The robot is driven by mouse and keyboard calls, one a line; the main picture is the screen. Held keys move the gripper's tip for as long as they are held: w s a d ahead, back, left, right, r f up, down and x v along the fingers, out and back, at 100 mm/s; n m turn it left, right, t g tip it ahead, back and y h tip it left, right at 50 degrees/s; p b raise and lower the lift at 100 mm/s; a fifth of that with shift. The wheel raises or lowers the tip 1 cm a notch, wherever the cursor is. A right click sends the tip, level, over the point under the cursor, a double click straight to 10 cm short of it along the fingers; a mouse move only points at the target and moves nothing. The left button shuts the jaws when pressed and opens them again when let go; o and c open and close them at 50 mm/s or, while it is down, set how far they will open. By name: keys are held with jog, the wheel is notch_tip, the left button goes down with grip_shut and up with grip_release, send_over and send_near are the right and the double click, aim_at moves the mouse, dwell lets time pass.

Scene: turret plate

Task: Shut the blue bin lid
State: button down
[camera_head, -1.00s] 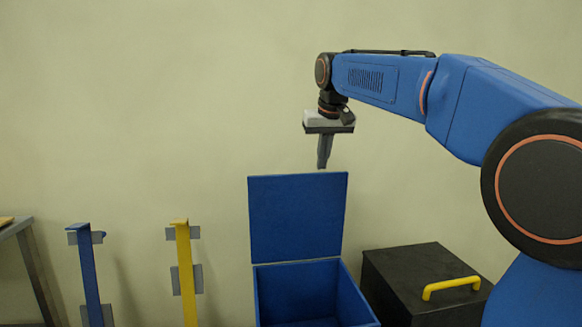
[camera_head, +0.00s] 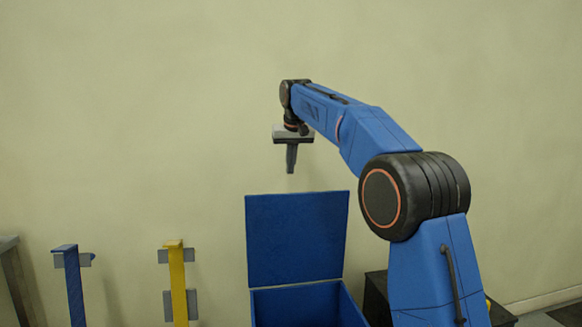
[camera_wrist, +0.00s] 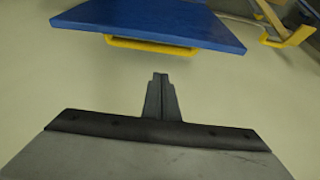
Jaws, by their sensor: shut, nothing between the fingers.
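The blue bin (camera_head: 300,305) stands low in the head view with its blue lid (camera_head: 295,240) raised upright at the back, so the bin is open. In the wrist view the lid (camera_wrist: 150,20) is seen near the top, with a yellow handle (camera_wrist: 150,47) along its near edge. My gripper (camera_head: 291,172) points down, shut and empty, just above the lid's top edge in the head picture. A gap shows between them; the depth cannot be told. In the wrist view my gripper (camera_wrist: 160,76) shows below the handle, apart from it.
A black box (camera_head: 376,294) stands right of the bin, mostly hidden by my arm. A yellow post (camera_head: 178,285) and a blue post (camera_head: 72,285) stand to the left. The plain wall lies behind.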

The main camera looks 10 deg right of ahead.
jog(key=x, duration=0.7)
jog(key=shift+f, duration=0.25)
jog(key=shift+s, duration=1.95)
